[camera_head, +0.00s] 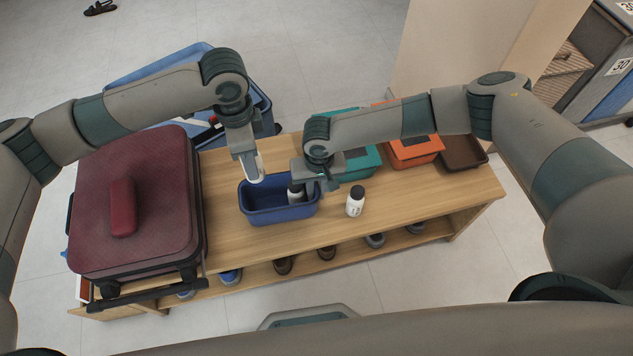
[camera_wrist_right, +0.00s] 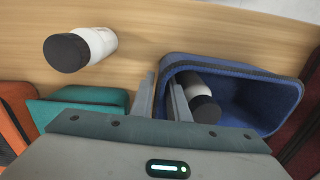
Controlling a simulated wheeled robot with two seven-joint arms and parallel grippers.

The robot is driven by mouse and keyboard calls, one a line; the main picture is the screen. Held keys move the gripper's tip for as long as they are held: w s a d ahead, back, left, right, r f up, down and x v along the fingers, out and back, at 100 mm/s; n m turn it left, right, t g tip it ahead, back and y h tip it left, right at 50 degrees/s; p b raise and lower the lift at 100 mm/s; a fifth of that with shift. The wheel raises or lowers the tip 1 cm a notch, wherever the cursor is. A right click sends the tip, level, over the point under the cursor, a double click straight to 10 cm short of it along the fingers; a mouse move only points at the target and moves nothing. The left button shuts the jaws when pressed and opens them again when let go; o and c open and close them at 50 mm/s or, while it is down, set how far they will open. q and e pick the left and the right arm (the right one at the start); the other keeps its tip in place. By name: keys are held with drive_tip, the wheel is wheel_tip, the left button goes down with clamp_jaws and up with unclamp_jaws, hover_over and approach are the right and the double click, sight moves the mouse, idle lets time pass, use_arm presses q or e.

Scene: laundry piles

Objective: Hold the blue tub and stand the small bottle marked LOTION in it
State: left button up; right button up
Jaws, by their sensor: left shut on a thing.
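The blue tub (camera_head: 281,215) stands on the wooden bench; it also shows in the right wrist view (camera_wrist_right: 270,113). My left gripper (camera_head: 257,180) is shut on the tub's far-left rim. A small white bottle with a dark cap (camera_head: 296,190) is inside the tub at its right end. In the right wrist view, this bottle (camera_wrist_right: 203,105) looks upright. My right gripper (camera_wrist_right: 163,95) is open, at the tub's right wall, with one finger inside beside the bottle. A similar bottle (camera_head: 355,202) stands on the bench right of the tub. I cannot read either label.
A dark red suitcase (camera_head: 160,215) covers the bench's left end. A teal tub (camera_head: 362,163), an orange tub (camera_head: 412,152) and a brown tub (camera_head: 464,153) stand along the back right. A blue basket (camera_head: 262,103) is behind. The front right of the bench (camera_head: 440,195) is clear.

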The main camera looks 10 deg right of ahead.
drive_tip(key=shift+f, duration=1.05)
clamp_jaws()
use_arm(q)
wheel_tip(320, 180, down, 2)
drive_tip(key=n, duration=0.3)
drive_tip(key=shift+d, duration=0.1)
drive_tip(key=f+n, duration=0.1)
drive_tip(key=n, duration=0.2)
drive_tip(key=shift+s+f+n, duration=0.1)
drive_tip(key=shift+f+n, duration=0.3)
drive_tip(key=shift+f, duration=0.15)
drive_tip(key=shift+f, duration=7.15)
